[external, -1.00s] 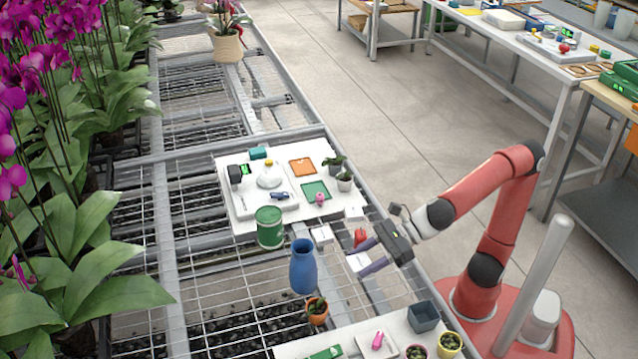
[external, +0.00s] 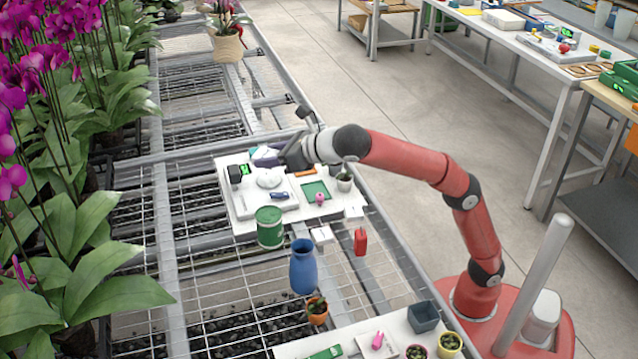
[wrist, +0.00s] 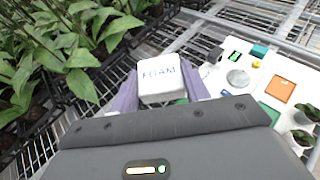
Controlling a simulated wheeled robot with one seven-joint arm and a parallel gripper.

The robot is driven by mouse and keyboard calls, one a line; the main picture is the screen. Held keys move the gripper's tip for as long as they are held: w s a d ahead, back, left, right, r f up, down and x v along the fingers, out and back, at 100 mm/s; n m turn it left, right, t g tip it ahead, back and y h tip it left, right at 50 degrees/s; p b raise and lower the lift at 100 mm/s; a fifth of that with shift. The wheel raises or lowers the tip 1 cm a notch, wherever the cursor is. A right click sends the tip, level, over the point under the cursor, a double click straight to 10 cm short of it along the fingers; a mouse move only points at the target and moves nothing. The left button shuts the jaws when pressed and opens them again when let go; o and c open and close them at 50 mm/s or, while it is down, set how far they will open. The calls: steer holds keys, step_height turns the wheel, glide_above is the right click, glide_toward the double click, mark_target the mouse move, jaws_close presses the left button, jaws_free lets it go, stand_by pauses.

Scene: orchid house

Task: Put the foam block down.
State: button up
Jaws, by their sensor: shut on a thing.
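The foam block (wrist: 158,78) is a white block marked FOAM. In the wrist view it sits between the two purple fingers of my gripper (wrist: 159,88), which is shut on it. In the external view my gripper (external: 266,156) is over the far end of the white board (external: 243,218), and the block is mostly hidden or too small to make out there. The wrist view shows the block left of the board's objects, with dark mesh bench around it. I cannot tell its exact height.
The board holds a scale with a green display (external: 244,170), a green square (external: 315,190), an orange square (wrist: 281,88) and small potted plants (external: 345,182). Nearer stand a green tin (external: 270,228), a blue vase (external: 303,268) and a red container (external: 361,242). Orchids line the left.

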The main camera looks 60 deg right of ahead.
steer(key=w+d+h, duration=0.1)
steer(key=w+d, duration=0.1)
steer(key=w, duration=0.1)
steer(key=m+b, duration=0.1)
glide_above(273, 215)
step_height(273, 215, down, 14)
steer(key=shift+f, duration=0.25)
steer(key=shift+f+b, duration=0.95)
steer(key=shift+f, duration=1.65)
steer(key=shift+f, duration=0.1)
steer(key=shift+f, duration=0.15)
steer(key=o, duration=0.9)
steer(key=shift+o, duration=0.2)
